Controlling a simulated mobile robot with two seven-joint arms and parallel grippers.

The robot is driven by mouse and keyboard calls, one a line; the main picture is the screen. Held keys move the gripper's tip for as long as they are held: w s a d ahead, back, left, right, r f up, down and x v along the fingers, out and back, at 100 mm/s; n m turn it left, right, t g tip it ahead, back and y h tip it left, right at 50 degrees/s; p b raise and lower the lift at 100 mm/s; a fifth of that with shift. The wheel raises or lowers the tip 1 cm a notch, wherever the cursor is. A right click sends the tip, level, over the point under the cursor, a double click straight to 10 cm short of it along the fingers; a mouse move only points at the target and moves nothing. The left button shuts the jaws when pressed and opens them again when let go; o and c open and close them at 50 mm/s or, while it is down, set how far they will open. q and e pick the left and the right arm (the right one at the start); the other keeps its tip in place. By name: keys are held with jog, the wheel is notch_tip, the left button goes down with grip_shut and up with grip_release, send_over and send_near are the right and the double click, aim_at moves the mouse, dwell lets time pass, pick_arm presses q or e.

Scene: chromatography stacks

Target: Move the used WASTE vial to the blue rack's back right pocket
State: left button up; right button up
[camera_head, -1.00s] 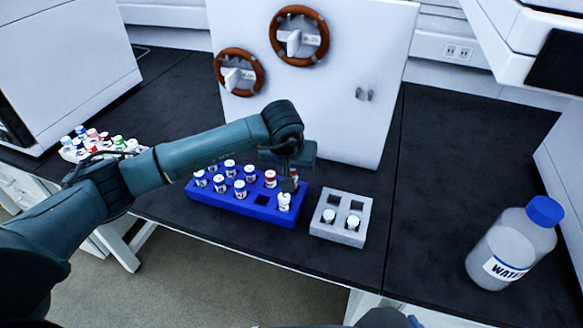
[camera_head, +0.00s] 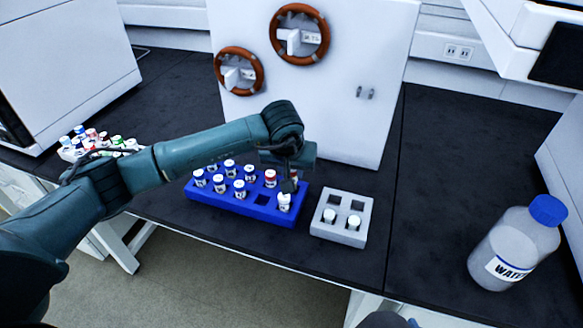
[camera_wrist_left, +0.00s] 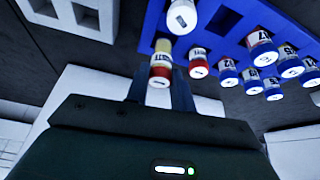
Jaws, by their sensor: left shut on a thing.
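The blue rack (camera_head: 245,206) stands on the dark bench and holds several vials. My left gripper (camera_head: 291,181) is over the rack's back right corner. In the left wrist view its fingers (camera_wrist_left: 161,90) are shut on a vial with a red cap and a yellowish body (camera_wrist_left: 160,66), the used WASTE vial by its look. Its label is not readable. The vial is at the rack's back right corner; I cannot tell whether it is seated in the pocket. In the head view my gripper mostly hides it.
Another red-capped vial (camera_head: 270,178) stands in the rack close by, and a white-capped vial (camera_head: 284,201) stands at the front right. A grey rack (camera_head: 344,239) with two vials is to the right. A water bottle (camera_head: 512,245) stands far right. A white panel (camera_head: 330,110) rises behind.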

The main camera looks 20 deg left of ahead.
pick_arm(q)
jog(key=shift+f+b, duration=0.75)
jog(key=shift+f, duration=0.15)
jog(key=shift+f+b, duration=0.5)
jog(key=shift+b, duration=0.05)
jog(key=o, duration=1.4)
jog(key=shift+o, duration=0.2)
jog(key=shift+r, duration=0.1)
jog(key=shift+r+p, duration=1.9)
jog(key=shift+r, duration=1.55)
